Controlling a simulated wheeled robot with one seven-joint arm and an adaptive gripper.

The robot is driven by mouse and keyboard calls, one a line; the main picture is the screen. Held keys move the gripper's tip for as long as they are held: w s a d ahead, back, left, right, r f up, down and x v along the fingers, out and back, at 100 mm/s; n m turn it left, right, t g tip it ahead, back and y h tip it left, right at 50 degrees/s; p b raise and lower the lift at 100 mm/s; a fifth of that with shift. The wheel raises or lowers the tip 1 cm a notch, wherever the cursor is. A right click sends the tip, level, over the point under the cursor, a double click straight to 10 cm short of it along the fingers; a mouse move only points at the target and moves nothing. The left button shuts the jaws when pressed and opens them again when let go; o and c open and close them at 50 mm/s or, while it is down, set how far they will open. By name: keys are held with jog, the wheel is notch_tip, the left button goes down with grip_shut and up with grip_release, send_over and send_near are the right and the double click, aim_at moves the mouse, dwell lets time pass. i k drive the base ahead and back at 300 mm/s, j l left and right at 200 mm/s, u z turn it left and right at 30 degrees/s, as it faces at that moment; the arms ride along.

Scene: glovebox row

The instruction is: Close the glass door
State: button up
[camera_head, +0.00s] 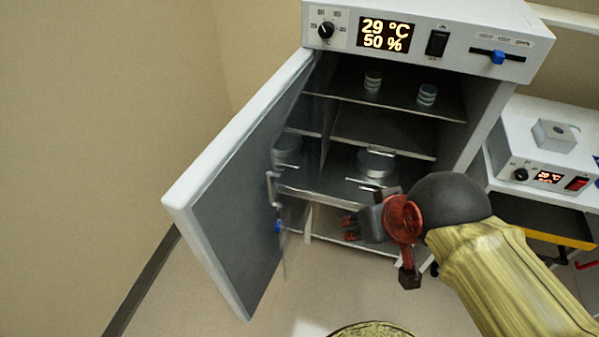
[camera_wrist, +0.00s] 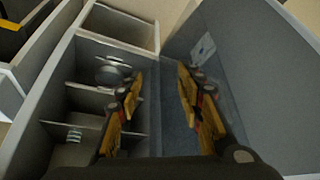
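The glass door (camera_head: 287,165) is a thin clear panel that stands open on the left of the white cabinet (camera_head: 415,22), close to the inner face of the outer door. A pale handle (camera_head: 271,189) and a blue piece (camera_head: 278,227) show near its free edge. My gripper (camera_head: 349,226) is in front of the cabinet's lower opening, to the right of the handle and apart from it. In the wrist view my gripper (camera_wrist: 160,76) has its two fingers spread with nothing between them. The clear panel is hard to make out in the wrist view.
The solid outer door (camera_head: 235,190) is swung wide to the left, near the beige wall (camera_head: 110,110). Shelves inside hold striped containers (camera_head: 427,95) and round metal vessels (camera_head: 375,163). A smaller white device (camera_head: 535,165) stands at the right. Floor is clear below the doors.

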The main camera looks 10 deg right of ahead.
aim_at(298, 171)
jog(key=k+j+z, duration=0.25)
jog(key=j, duration=0.35)
jog(key=k+j+z, duration=0.2)
jog(key=j, duration=0.35)
jog(key=k+j+z, duration=0.25)
jog(key=j, duration=0.25)
jog(key=k+j+z, duration=0.2)
jog(key=k+j, duration=0.25)
